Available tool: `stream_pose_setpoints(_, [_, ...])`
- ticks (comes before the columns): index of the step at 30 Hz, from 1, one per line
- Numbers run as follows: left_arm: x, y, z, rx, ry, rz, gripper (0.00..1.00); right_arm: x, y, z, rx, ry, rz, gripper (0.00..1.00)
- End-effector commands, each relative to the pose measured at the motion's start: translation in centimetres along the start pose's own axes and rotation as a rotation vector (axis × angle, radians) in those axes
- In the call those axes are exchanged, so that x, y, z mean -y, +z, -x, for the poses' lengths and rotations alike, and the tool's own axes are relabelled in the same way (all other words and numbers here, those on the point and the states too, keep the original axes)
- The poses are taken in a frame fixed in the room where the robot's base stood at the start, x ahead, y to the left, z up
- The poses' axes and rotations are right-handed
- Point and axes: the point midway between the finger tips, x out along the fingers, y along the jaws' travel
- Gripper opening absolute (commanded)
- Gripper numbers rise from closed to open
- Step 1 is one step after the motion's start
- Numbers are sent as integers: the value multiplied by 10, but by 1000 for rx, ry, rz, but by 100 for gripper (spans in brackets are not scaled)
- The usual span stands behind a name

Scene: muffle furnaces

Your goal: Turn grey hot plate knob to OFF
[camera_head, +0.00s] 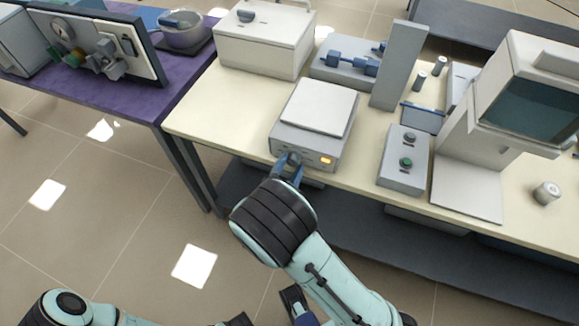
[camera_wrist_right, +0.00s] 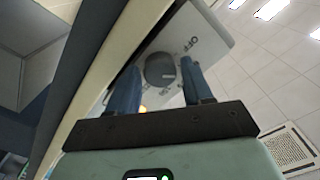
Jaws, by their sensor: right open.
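The grey hot plate (camera_head: 277,135) has a pale square top and a lit orange light on its front, at the table's front edge. Its round dark grey knob shows in the right wrist view (camera_wrist_right: 160,68), with the printed word OFF above and right of it. In the head view my gripper hides most of the knob. My right gripper (camera_head: 289,161) is at the hot plate's front. Its blue fingers are open, one on each side of the knob in the wrist view; I cannot tell whether they touch it. Part of my left arm (camera_head: 65,305) shows at the bottom left.
A grey control box (camera_head: 403,170) with a green button stands right of the hot plate, beside a large pale instrument (camera_head: 470,165). A white box (camera_head: 262,45) and a blue-handled device (camera_head: 345,65) stand behind. Tiled floor is clear at left.

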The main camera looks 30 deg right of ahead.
Motion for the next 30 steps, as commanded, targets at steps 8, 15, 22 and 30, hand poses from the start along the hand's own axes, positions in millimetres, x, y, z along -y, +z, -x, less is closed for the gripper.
stream_pose_setpoints(8, [0, 0, 0, 0, 0, 0, 43, 0, 0, 0, 0, 0, 0, 9])
stream_pose_setpoints(15, [-1, 2, 3, 4, -1, 0, 43, 0, 0, 1, 0, 0, 35, 9])
stream_pose_setpoints(22, [-2, 7, 13, 18, -4, 1, 43, 1, -1, 0, 0, 0, 161, 9])
stream_pose_setpoints(30, [-5, 15, 27, 45, -9, 4, 43, 1, -1, 0, 1, 0, 377, 9])
